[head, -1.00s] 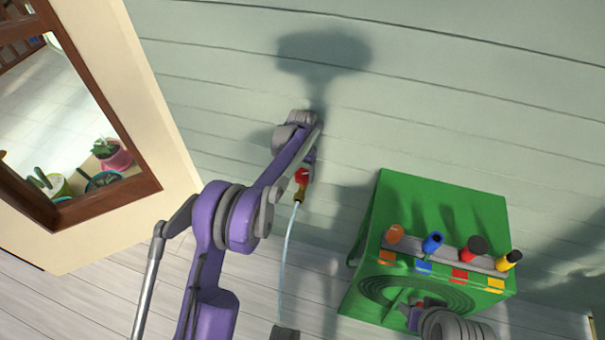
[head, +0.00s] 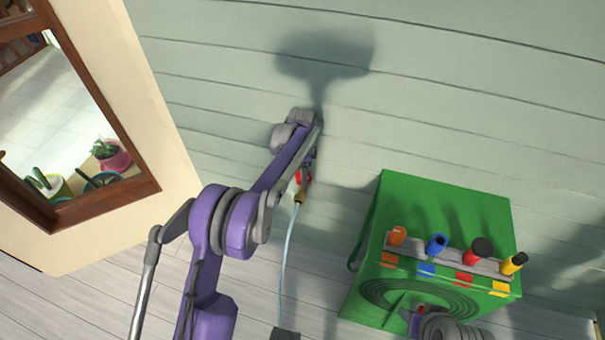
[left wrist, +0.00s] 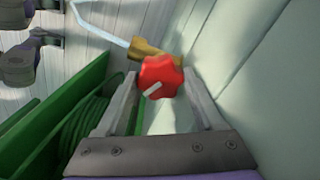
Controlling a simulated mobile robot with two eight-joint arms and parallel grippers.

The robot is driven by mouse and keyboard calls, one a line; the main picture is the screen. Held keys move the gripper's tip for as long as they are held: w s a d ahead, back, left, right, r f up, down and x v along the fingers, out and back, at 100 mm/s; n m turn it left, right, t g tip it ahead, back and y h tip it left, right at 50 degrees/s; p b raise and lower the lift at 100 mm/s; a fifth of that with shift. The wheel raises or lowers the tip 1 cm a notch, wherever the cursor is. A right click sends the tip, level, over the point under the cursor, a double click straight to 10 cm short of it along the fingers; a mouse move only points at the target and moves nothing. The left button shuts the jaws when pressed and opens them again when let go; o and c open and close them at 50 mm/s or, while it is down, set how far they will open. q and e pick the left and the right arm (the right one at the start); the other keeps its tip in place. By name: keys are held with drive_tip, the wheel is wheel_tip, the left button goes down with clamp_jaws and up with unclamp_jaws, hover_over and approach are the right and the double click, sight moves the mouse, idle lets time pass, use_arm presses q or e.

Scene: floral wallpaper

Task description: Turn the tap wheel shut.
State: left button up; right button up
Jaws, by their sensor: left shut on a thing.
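The red tap wheel (left wrist: 160,76), with a white mark on its face, sits on a brass tap (left wrist: 150,48) by the wall. In the head view, only part of the wheel (head: 303,176) shows beside my left forearm. My left gripper (left wrist: 158,90) is shut on the wheel, one finger on each side. A thin pale stream of water (head: 287,255) runs down from the brass spout (head: 299,196). My right gripper (head: 425,318) is low in front of the green box; its jaws are not clear.
A green hose box (head: 440,205) with a coiled hose (head: 385,293) stands right of the tap. Its rack (head: 450,255) holds orange, blue, red and yellow nozzles. A wood-framed window (head: 130,170) is at left. Pale plank wall and floor surround them.

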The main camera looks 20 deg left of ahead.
use_arm(q)
drive_tip(key=m, duration=0.6)
drive_tip(key=shift+m, duration=0.3)
drive_tip(key=shift+w, duration=0.1)
idle(0.4)
drive_tip(key=o, duration=1.4)
drive_tip(key=shift+r, duration=0.1)
